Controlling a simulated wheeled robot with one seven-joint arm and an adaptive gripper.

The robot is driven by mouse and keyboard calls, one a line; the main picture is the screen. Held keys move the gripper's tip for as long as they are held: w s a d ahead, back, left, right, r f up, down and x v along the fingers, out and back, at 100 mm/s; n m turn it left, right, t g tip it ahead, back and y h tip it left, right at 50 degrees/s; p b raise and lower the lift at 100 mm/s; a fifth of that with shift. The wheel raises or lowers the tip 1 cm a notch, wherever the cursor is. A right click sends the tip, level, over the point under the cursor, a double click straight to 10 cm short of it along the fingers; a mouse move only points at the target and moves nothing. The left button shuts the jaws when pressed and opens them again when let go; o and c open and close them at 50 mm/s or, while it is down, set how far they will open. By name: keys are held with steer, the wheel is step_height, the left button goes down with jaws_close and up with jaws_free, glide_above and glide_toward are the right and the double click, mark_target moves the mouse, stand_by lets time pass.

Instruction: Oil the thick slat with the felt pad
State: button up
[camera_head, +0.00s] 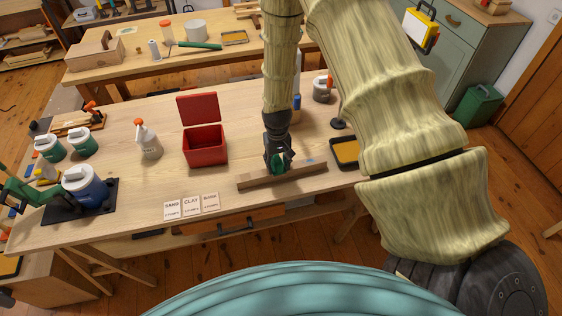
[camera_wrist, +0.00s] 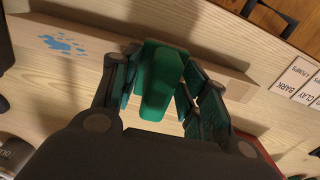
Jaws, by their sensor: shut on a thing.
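The slat (camera_head: 252,183) is a long light-brown wooden bar lying near the front edge of the workbench. It also crosses the wrist view (camera_wrist: 90,62), with blue splotches (camera_wrist: 62,46) near its left end there. My gripper (camera_head: 279,160) points down over the slat's middle and is shut on a green block-shaped thing (camera_wrist: 160,82), apparently the felt pad's holder.
A black tray with a yellow inside (camera_head: 346,153) sits right of the slat. An open red box (camera_head: 205,146) and a spray bottle (camera_head: 149,141) stand to the left. Labelled cards (camera_head: 191,204) lie at the front edge. Several lidded jars (camera_head: 82,142) are at the far left.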

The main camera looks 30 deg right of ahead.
steer(key=shift+w+a+r, duration=0.1)
steer(key=shift+w+a, duration=0.15)
steer(key=shift+a, duration=0.8)
steer(key=shift+w+a+f, duration=0.1)
steer(key=shift+w+a, duration=0.1)
steer(key=shift+a, duration=0.8)
steer(key=shift+w+a+r, duration=0.1)
steer(key=shift+w+a, duration=0.15)
steer(key=shift+a, duration=0.8)
steer(key=shift+w+a, duration=0.3)
steer(key=shift+a, duration=1)
steer(key=shift+w+a, duration=0.3)
steer(key=shift+a, duration=0.95)
steer(key=shift+w+a, duration=0.3)
steer(key=shift+a, duration=1)
steer(key=shift+r+p, duration=1.6)
steer(key=shift+r, duration=0.75)
steer(key=shift+d, duration=0.15)
